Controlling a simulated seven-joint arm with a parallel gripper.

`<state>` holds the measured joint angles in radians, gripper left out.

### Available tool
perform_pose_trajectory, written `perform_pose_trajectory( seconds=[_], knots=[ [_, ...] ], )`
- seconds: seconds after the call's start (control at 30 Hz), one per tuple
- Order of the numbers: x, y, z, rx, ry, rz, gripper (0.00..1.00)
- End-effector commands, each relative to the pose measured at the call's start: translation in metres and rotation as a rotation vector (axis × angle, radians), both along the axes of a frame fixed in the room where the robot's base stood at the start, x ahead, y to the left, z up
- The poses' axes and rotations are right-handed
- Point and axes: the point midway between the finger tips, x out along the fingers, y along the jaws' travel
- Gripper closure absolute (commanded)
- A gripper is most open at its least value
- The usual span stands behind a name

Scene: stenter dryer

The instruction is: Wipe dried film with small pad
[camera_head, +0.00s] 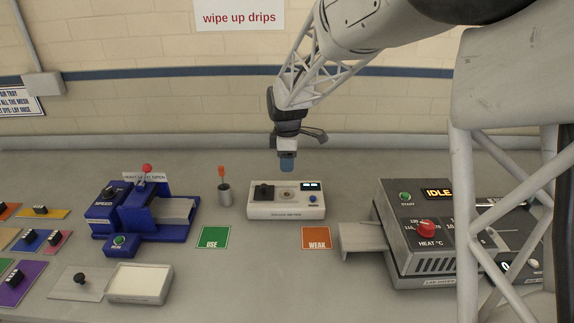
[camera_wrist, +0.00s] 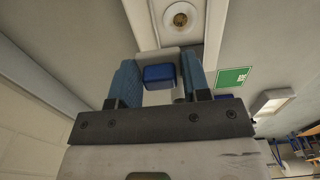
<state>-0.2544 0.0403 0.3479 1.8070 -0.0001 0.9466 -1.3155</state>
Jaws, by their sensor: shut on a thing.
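My gripper (camera_head: 287,163) is above the white bench instrument (camera_head: 260,212) in the middle of the bench. In the wrist view its two blue fingers (camera_wrist: 158,68) are shut on a small dark-blue pad (camera_wrist: 159,77). The pad cannot be told apart from the fingers in the head view. The instrument's round window (camera_head: 287,195) holds a brownish spot, likely the dried film; it also shows in the wrist view (camera_wrist: 180,19). The pad appears apart from the window. The instrument has a black block at its left, and a small display and blue knob at its right.
A grey cup (camera_head: 224,194) with an orange-tipped tool stands left of the instrument. A blue press (camera_head: 160,215) and white tray (camera_head: 140,284) are further left. A green USE card (camera_head: 214,238) and orange WEAK card (camera_head: 316,238) lie in front. A grey heater (camera_head: 430,240) stands right.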

Motion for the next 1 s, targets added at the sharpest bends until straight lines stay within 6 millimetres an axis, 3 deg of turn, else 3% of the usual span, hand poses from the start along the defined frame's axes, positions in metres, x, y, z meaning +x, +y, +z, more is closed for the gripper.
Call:
perform_pose_trajectory(
  seconds=[0.27, 1.0],
  knots=[
    [0.0, 0.0, -0.009, 0.0, 0.001, 0.0, 0.79],
    [0.0, 0.0, -0.08, -0.001, 0.003, 0.0, 0.79]
  ],
)
